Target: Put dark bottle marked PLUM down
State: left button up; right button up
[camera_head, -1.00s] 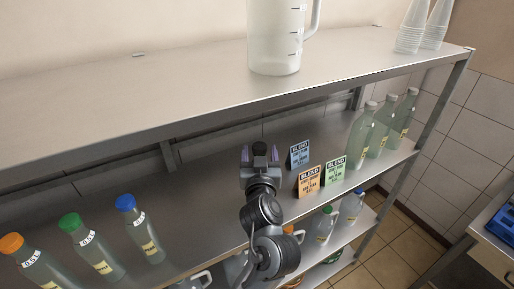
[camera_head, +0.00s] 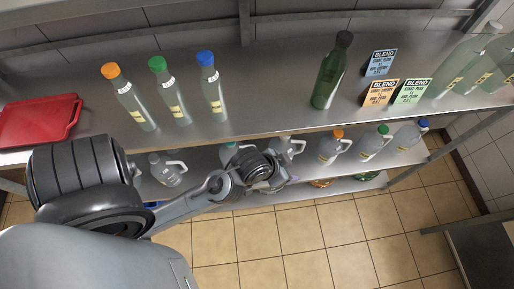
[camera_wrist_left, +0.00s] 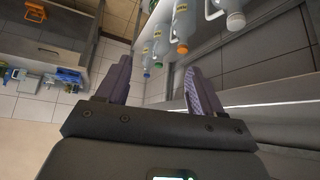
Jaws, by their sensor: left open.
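A dark green bottle (camera_head: 328,78) with a dark cap stands upright on the metal shelf (camera_head: 280,75), left of the small BLEND cards. No PLUM mark can be read on it. My left gripper (camera_head: 284,183) is in front of and below that shelf's front edge, clear of the bottle. In the left wrist view its two purple-grey fingers are apart with nothing between them (camera_wrist_left: 157,66). My right gripper is not in view.
Blue (camera_head: 381,62), orange (camera_head: 380,92) and green (camera_head: 412,91) cards stand right of the dark bottle. Pale bottles (camera_head: 458,68) are further right. Bottles with orange (camera_head: 130,98), green (camera_head: 168,92) and blue (camera_head: 211,88) caps stand left, beside a red tray (camera_head: 38,120). Jugs (camera_head: 330,148) fill the shelf below.

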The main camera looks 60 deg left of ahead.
pick_arm(q)
jog(key=s+f+m+g, duration=0.1)
jog(key=s+f+g, duration=0.2)
jog(key=s, duration=0.7)
jog(key=shift+f+g, duration=0.4)
jog(key=shift+s, duration=0.1)
notch_tip(320, 180, up, 4)
jog(key=p, duration=0.4)
jog(key=shift+r, duration=0.2)
